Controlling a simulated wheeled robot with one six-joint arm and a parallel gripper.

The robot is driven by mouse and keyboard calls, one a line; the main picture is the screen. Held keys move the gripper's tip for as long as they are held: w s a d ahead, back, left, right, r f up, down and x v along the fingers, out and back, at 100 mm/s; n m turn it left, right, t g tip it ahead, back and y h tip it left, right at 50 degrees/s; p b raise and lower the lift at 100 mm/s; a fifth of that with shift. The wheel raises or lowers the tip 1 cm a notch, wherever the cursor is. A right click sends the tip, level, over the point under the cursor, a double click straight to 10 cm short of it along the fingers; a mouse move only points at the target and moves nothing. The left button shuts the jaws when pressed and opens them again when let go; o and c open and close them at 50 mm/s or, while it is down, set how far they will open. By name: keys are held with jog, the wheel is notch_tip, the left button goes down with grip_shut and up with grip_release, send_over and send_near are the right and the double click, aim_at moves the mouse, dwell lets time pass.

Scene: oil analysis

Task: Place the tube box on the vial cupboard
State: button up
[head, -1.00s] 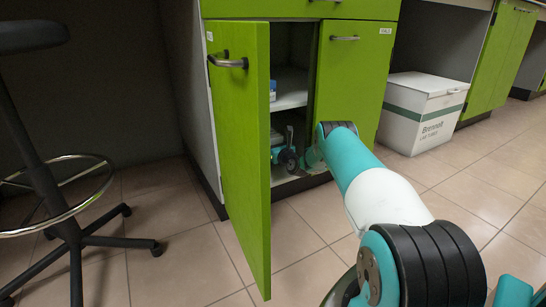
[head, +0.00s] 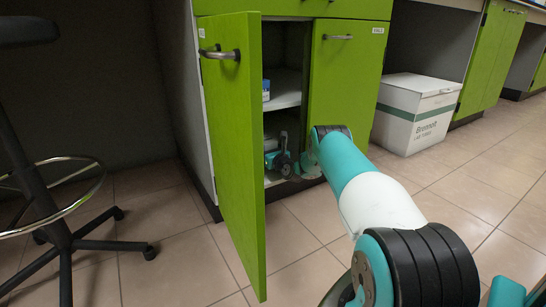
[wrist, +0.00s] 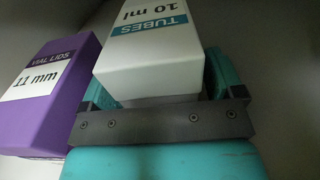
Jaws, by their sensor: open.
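The white tube box (wrist: 155,50), labelled "TUBES 10 ml", stands between the two teal fingers of my gripper (wrist: 160,82) in the wrist view. The jaws are open around it; whether either finger touches it I cannot tell. In the head view my gripper (head: 280,160) is inside the lower compartment of a green cupboard (head: 345,95). The tube box cannot be made out there. The cupboard's labels are too small to read for certain, so I cannot tell whether it is the vial cupboard.
A purple "VIAL LIDS 11 mm" box (wrist: 45,95) stands close left of the tube box. The cupboard's left door (head: 235,150) is swung open beside my arm. A small blue-and-white item (head: 266,90) sits on the shelf (head: 285,98). A stool (head: 65,235) stands left; a white Brennolt box (head: 410,115) right.

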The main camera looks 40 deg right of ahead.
jog(key=p+v, duration=0.7)
jog(key=v, duration=0.4)
jog(key=shift+r, duration=0.1)
jog(key=shift+s+a, duration=0.15)
jog(key=shift+s, duration=0.25)
dwell(0.4)
